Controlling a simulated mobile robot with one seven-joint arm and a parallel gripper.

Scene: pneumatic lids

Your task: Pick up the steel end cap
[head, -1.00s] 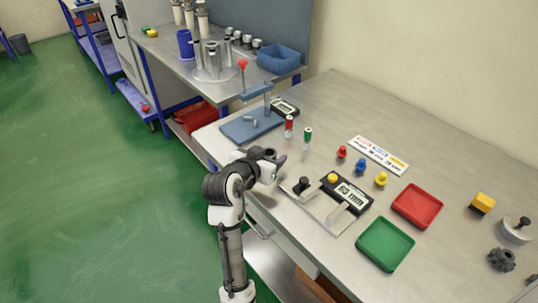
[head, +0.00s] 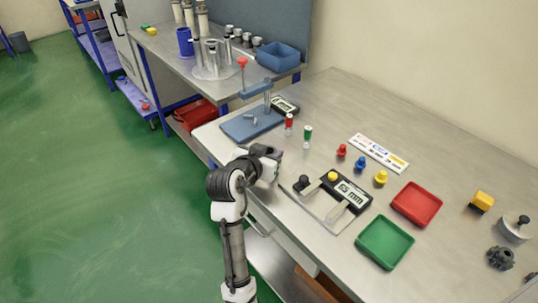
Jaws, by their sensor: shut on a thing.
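My gripper (head: 272,160) is at the near left edge of the bench (head: 330,110), left of the measuring device and in front of the blue press. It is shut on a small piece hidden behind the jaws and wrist. I take this to be the steel end cap, but its shape and colour do not show. Whether the piece touches the bench cannot be told from this view.
A measuring device (head: 345,188) with a display stands right of my gripper. A blue press (head: 255,120) stands behind it. Red (head: 417,204) and green (head: 385,242) trays lie to the right. Coloured knobs (head: 361,165) stand mid-bench; the bench's back middle is clear.

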